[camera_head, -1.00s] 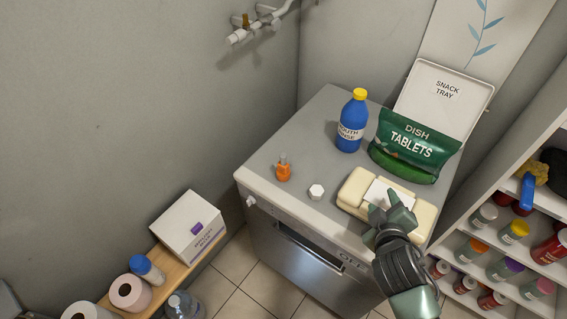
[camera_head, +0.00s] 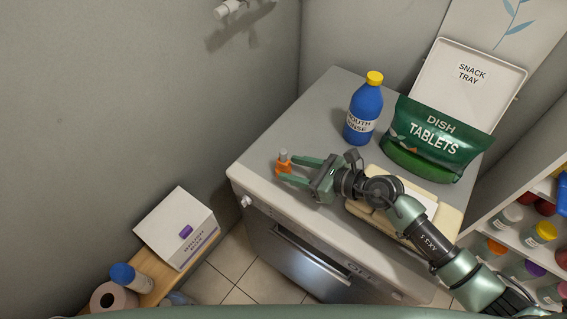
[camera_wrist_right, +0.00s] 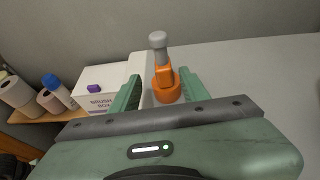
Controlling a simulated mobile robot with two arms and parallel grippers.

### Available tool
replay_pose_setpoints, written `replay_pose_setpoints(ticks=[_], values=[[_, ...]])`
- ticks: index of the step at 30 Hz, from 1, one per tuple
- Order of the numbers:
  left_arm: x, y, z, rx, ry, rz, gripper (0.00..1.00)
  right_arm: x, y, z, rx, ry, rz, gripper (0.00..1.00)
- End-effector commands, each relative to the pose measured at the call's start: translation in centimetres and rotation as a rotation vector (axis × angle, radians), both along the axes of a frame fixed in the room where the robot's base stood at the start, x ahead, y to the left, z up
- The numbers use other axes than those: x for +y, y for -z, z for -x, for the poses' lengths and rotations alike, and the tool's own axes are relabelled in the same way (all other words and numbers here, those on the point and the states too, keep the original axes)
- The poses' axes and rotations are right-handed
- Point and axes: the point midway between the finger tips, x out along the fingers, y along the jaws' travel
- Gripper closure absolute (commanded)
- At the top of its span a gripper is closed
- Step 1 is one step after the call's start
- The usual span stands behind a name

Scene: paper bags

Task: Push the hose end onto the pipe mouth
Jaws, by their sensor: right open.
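An orange fitting with a grey tip (camera_head: 283,161), probably the hose end, stands upright on the white appliance top near its left corner. My right gripper (camera_head: 284,168) is open, with its two green fingers reaching around the fitting from the right. In the right wrist view the orange fitting (camera_wrist_right: 165,88) stands between the two fingers (camera_wrist_right: 160,80), and its grey tip points up. A light pipe end (camera_head: 228,9), probably the pipe mouth, sticks out from the wall at the top edge; most of the pipe is cut off. My left gripper is not in view.
A blue bottle (camera_head: 363,110), a green dish tablets bag (camera_head: 437,138) and a snack tray (camera_head: 468,88) stand at the back. A cream pack (camera_head: 450,222) lies under my right arm. A white box (camera_head: 176,226) stands on a wooden shelf at the lower left.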

Motion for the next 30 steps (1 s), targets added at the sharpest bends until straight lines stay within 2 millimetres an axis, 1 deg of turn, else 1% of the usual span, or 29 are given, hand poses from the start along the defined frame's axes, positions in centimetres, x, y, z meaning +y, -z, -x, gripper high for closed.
replay_pose_setpoints(ticks=[2,5,10,14,18,23,24,26,27,29,30], values=[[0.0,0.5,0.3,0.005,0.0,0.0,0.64,0.8,0.5,-0.5,0.0,0.0,-0.002,0.55],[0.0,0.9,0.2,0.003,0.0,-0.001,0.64,1.7,0.9,-1.2,-0.001,0.001,-0.004,0.55],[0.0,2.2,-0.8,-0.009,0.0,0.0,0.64,3.4,1.9,-2.7,0.0,0.002,-0.007,0.55],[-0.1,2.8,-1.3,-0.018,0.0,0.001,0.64,4.7,2.4,-3.6,0.0,0.002,-0.006,0.55],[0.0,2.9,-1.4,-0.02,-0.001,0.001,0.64,5.3,2.5,-3.9,0.001,0.002,-0.005,0.55],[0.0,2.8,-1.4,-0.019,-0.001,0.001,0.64,5.2,2.5,-3.9,0.001,0.002,-0.004,0.55],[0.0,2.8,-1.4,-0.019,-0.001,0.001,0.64,5.2,2.5,-3.9,0.001,0.002,-0.004,0.57],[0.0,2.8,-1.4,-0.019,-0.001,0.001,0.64,5.2,2.5,-3.9,0.001,0.002,-0.004,0.74],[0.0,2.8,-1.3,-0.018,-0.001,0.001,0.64,5.2,2.5,-3.9,0.001,0.002,-0.004,0.85],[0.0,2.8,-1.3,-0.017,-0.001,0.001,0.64,5.2,2.5,-3.9,0.001,0.002,-0.004,1.0],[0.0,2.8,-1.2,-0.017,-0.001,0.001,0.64,5.2,2.5,-3.9,0.002,0.003,-0.004,1.0]])
